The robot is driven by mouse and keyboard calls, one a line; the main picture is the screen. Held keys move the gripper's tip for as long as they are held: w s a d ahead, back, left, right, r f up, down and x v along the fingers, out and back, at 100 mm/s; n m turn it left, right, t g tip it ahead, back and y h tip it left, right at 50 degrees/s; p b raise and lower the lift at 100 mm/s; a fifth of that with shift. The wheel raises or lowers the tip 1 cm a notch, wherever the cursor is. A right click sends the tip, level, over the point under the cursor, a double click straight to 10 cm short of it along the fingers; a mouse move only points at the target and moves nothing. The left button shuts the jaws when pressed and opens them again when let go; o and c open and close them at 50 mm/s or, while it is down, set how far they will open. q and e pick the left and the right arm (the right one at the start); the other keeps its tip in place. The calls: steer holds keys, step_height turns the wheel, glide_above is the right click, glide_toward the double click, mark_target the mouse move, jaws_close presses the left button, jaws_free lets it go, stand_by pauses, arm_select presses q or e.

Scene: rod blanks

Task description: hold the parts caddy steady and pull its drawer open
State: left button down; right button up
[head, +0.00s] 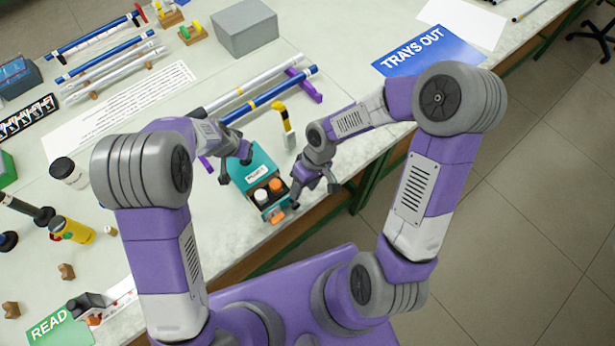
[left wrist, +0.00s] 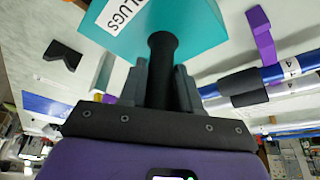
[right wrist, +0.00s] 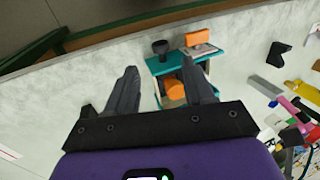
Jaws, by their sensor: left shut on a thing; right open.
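The teal parts caddy (head: 262,158) with a white "PLUGS" label stands near the table's front edge in the head view. A white cap (head: 261,195) and an orange cap (head: 276,185) sit in its front part; I cannot tell how far the drawer is out. My left gripper (head: 236,168) is shut on the caddy's black handle (left wrist: 162,60), at its back left. My right gripper (head: 316,195) is open and empty, just right of the caddy's front. The right wrist view shows the caddy's teal front (right wrist: 178,65), a black knob (right wrist: 160,47) and an orange block (right wrist: 199,38).
A blue "TRAYS OUT" mat (head: 428,50) lies at the back right. The table's front edge runs close by the caddy.

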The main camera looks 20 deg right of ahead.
steer(key=v, duration=0.4)
steer(key=shift+r, duration=0.1)
arm_select(q)
steer(key=c, duration=0.7)
jaws_free()
